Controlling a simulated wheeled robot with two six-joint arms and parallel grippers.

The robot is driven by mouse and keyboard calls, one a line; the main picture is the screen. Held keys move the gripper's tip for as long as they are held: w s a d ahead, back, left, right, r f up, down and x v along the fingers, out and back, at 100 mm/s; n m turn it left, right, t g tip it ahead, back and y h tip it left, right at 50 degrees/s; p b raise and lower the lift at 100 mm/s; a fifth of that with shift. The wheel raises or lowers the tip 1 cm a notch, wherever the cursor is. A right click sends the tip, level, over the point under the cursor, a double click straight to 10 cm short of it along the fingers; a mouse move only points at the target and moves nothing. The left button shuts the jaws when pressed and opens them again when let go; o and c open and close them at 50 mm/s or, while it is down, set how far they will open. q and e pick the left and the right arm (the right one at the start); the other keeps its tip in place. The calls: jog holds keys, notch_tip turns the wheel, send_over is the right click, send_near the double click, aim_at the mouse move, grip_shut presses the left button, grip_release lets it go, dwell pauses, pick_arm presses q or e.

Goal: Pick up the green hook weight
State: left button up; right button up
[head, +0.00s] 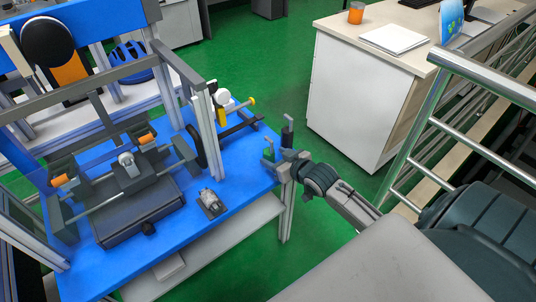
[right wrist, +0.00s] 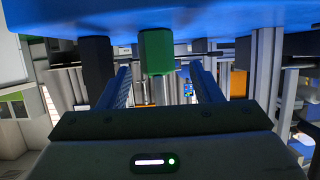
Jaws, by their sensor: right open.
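The green hook weight (right wrist: 157,50) shows in the right wrist view as a short green block against the blue surface at the top. It sits in line with the gap between my right gripper's fingers (right wrist: 160,82), with space visible on both sides. I cannot tell whether it is fully between the fingertips. In the head view my right gripper (head: 278,140) is open at the right edge of the blue table (head: 240,190); I cannot clearly make out the weight there. My left gripper is not in view.
A grey drop-tower rig (head: 135,205) stands on the blue table. A small metal device (head: 211,202) lies near its front right. A white cabinet (head: 345,100) stands beyond my right gripper, and a metal railing (head: 440,130) is at the right. Green floor lies between.

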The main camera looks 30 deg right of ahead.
aim_at(265, 152)
jog(key=shift+w+f, duration=0.15)
jog(key=shift+w, duration=0.3)
jog(key=x, duration=0.5)
jog(key=shift+s+f+b, duration=0.1)
jog(key=shift+f+b, duration=0.2)
jog(key=shift+b, duration=0.1)
jog(key=shift+w+f, duration=0.15)
jog(key=shift+w, duration=0.15)
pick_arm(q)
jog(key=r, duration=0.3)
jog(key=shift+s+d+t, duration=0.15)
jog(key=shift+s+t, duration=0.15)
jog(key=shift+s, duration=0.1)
pick_arm(e)
grip_shut()
